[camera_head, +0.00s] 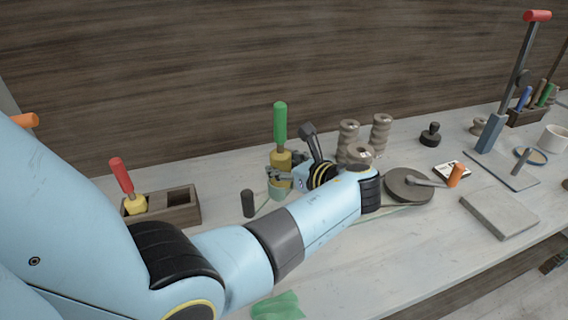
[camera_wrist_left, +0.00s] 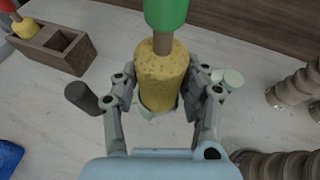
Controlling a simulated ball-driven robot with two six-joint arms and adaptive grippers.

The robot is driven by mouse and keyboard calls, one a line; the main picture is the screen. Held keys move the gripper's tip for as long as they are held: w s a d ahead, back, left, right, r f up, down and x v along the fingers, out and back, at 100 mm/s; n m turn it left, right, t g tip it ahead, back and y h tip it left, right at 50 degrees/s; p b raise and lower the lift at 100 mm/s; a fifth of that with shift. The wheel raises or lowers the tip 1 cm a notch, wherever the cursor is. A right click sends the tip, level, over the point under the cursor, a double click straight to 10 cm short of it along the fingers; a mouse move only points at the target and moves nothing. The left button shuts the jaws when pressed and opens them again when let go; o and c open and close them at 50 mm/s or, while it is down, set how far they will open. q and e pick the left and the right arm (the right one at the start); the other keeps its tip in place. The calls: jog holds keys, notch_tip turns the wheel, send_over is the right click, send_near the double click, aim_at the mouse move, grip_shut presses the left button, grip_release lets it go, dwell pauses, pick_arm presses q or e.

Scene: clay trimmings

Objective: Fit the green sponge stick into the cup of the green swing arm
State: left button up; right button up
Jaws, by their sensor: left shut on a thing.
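The green sponge stick (camera_head: 280,123) stands upright, with a green handle, a wooden neck and a yellow sponge (camera_wrist_left: 162,75). My left gripper (camera_head: 280,174) is shut on the sponge, one finger on each side in the left wrist view. The pale green cup (camera_head: 278,191) of the swing arm is directly under the gripper. In the left wrist view a pale green rim (camera_wrist_left: 150,113) shows around the sponge's lower end. How deep the sponge sits in the cup is hidden. My right gripper is not in view.
A wooden block (camera_head: 180,212) at left holds a red-handled sponge stick (camera_head: 121,176). A dark post (camera_head: 248,204) stands left of the cup. Ribbed clay-coloured stacks (camera_head: 380,134) stand behind my wrist. A round wheel (camera_head: 408,186) and a grey slab (camera_head: 498,214) lie to the right.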

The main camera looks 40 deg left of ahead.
aim_at(284, 136)
pick_arm(q)
jog(key=shift+f+b, duration=0.7)
jog(key=shift+f, duration=0.4)
jog(key=o, duration=1.4)
jog(key=shift+c, duration=0.2)
notch_tip(284, 136, up, 10)
jog(key=shift+r, duration=0.1)
